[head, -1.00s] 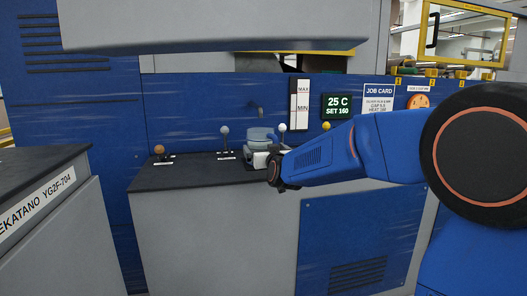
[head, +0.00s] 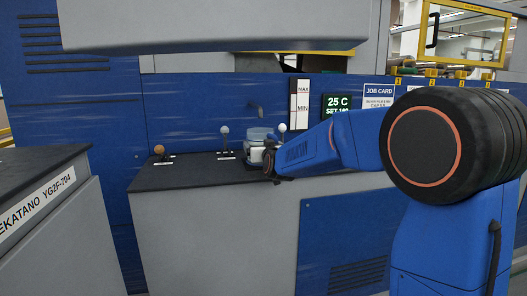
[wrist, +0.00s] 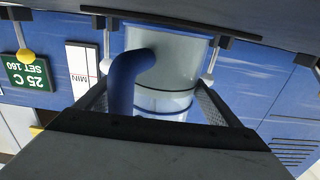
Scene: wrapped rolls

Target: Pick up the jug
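The jug (wrist: 178,52) is pale and translucent with a blue band and a thick blue handle (wrist: 124,78). In the wrist view it appears upside down, between the two fingers of my gripper (wrist: 160,32). One finger lies on each side, and a gap shows beside the jug's wall, so the fingers look open. In the head view the jug (head: 258,134) stands upright on the dark counter, partly hidden by my gripper (head: 258,156) in front of it.
The dark counter (head: 190,172) has knobbed levers (head: 225,142) left of the jug, an orange-knobbed one (head: 159,150) farther left, and a white-knobbed one (head: 282,128) close to its right. A blue machine panel (head: 195,120) rises behind. A grey cabinet (head: 50,215) stands at left.

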